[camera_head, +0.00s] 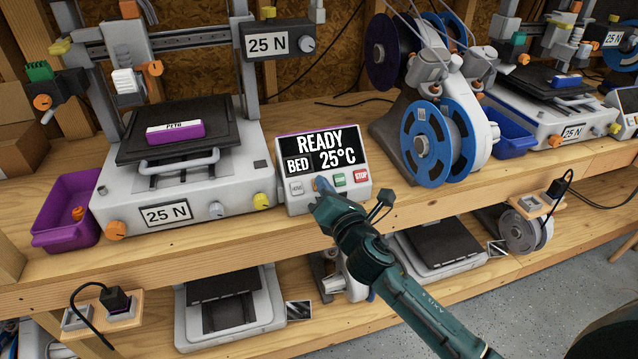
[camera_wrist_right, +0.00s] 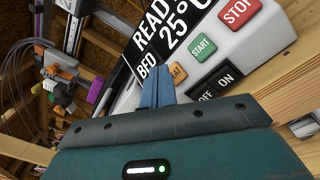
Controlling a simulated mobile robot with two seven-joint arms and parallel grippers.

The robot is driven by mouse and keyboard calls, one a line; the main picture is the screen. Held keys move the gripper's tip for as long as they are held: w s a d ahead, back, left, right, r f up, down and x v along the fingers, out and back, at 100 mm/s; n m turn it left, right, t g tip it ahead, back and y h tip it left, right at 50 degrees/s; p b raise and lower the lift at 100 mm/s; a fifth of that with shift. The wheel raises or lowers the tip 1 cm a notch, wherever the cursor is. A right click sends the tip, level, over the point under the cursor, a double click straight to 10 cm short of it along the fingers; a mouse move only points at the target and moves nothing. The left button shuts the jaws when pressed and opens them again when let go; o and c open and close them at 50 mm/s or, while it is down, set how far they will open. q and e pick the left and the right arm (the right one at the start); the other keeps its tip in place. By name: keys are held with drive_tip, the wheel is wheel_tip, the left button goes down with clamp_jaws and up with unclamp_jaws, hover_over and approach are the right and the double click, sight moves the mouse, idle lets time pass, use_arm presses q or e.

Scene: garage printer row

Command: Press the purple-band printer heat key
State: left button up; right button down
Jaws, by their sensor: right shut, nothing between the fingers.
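My left gripper is in neither view.
Beside the heat key are a green START key (camera_head: 339,180), a red STOP key (camera_head: 361,176) and a grey key (camera_head: 297,189). An OFF/ON switch (camera_wrist_right: 215,87) sits below the keys. Blue spools (camera_head: 421,144) stand right of the box; a purple bin (camera_head: 66,232) stands far left.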

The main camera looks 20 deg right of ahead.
idle(0.8)
drive_tip(key=shift+w+f, duration=0.3)
drive_tip(key=shift+f, duration=0.05)
drive_tip(key=shift+w+f+b, duration=0.2)
drive_tip(key=shift+w+b, duration=0.1)
drive_tip(key=shift+b, duration=0.15)
idle(0.4)
drive_tip(key=shift+s+r, duration=0.1)
idle(0.3)
drive_tip(key=shift+s+r+p, duration=0.4)
drive_tip(key=shift+s+p, duration=0.1)
drive_tip(key=shift+p, duration=0.25)
drive_tip(key=s+r+p, duration=0.3)
drive_tip(key=p, duration=0.1)
drive_tip(key=shift+s+r, duration=0.25)
drive_tip(key=shift+r, duration=0.05)
